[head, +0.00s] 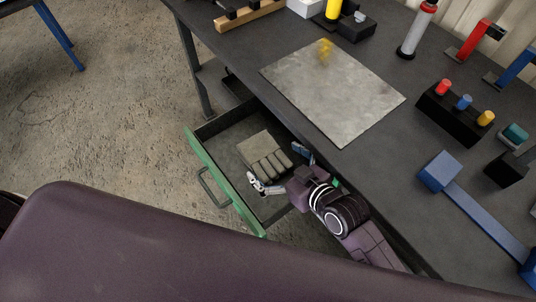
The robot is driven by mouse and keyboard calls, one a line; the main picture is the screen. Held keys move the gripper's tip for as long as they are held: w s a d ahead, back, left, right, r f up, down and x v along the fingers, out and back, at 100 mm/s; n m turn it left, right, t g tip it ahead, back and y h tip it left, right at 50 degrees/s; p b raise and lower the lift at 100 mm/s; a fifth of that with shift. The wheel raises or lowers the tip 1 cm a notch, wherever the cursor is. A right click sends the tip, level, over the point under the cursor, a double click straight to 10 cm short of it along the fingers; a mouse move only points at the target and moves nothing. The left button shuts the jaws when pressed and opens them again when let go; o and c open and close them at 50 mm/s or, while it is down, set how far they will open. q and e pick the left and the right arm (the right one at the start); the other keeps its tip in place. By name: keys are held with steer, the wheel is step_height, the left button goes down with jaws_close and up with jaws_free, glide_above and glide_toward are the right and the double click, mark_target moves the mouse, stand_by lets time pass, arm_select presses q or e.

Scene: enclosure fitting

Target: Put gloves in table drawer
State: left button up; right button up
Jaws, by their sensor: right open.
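The table drawer (201,157) with a green front panel and a handle stands pulled open under the dark table. The grey-beige gloves (261,149) lie inside it, their finger ends toward my right gripper. My right gripper (281,169) is open, its two fingers spread at the finger end of the gloves, over the drawer. I cannot tell whether the fingers touch the gloves. My left gripper is not in view.
The dark table (405,55) carries a grey metal sheet (335,95), a black block with red, blue and yellow knobs (457,113), and a blue bracket (480,215). Concrete floor (110,110) lies clear left of the drawer.

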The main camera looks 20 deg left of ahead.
steer(key=shift+v, duration=2.1)
steer(key=shift+s, duration=0.1)
